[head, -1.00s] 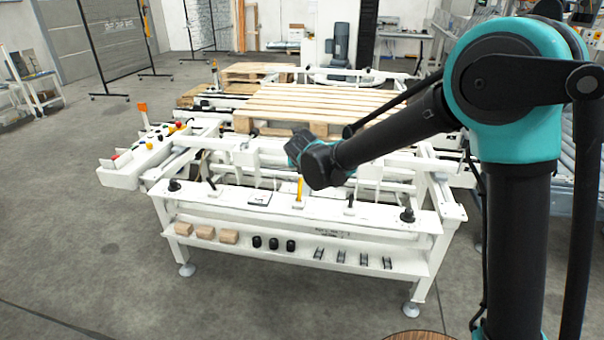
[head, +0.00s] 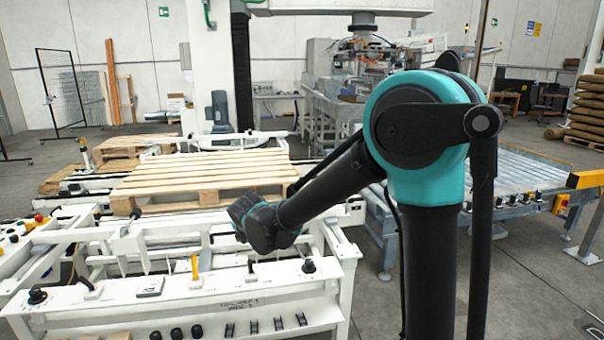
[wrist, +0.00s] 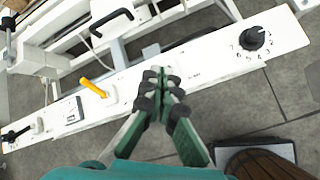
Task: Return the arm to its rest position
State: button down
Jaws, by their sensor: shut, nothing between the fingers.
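My arm, black with teal joints, stands in the right half of the head view, its forearm reaching left and down over the white machine frame (head: 215,302). The wrist end shows in the head view, but the fingers are hidden there. In the wrist view my gripper (wrist: 163,78) has its green and black fingers together, with nothing between them. It is above the front edge of the white control panel (wrist: 205,62). A black numbered knob (wrist: 254,38) lies to its right in that view, and a yellow lever (wrist: 93,87) to its left.
A wooden pallet (head: 205,172) lies on the machine behind my wrist. Small black parts (head: 196,331) sit on the lower shelf. A roller conveyor (head: 515,175) with a yellow-ended rail stands at the right. Grey floor is open at the lower right.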

jog(key=s+d+f+m+g+h, duration=0.1)
jog(key=s+d+m, duration=0.2)
jog(key=d+m, duration=0.6)
jog(key=s+d+f+m+g+h, duration=0.1)
jog(key=s+d+f+m, duration=0.3)
jog(key=d, duration=1)
jog(key=s+d+f+m+g, duration=0.1)
jog(key=s+d+f+m, duration=0.3)
jog(key=s+d+m, duration=1)
jog(key=s+m, duration=0.1)
jog(key=m, duration=0.3)
jog(key=shift+f+g, duration=0.15)
jog(key=shift+g, duration=0.25)
jog(key=shift+w, duration=0.1)
